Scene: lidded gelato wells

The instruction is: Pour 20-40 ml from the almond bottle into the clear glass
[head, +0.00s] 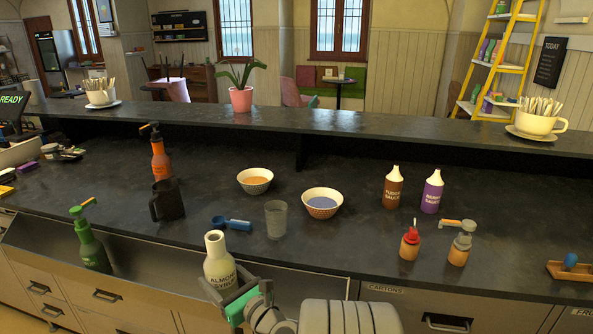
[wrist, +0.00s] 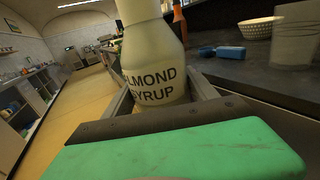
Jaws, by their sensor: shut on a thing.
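The almond bottle (head: 219,262) is cream-coloured with dark lettering and stands upright in my gripper (head: 232,292), in front of the counter's near edge. In the wrist view the almond bottle (wrist: 152,60) sits between the jaws of my gripper (wrist: 160,98), its label reading almond syrup; its top is cut off. The clear glass (head: 276,219) stands on the dark counter, behind and to the right of the bottle. The clear glass also shows in the wrist view (wrist: 293,38) at the upper right. No liquid can be made out in it.
A blue scoop (head: 231,223) lies just left of the glass, and a patterned bowl (head: 322,203) stands close on its right. Another bowl (head: 255,181) is behind. A dark jug (head: 167,200) and a green pump bottle (head: 90,245) are at left; a red-topped bottle (head: 409,243) is at right.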

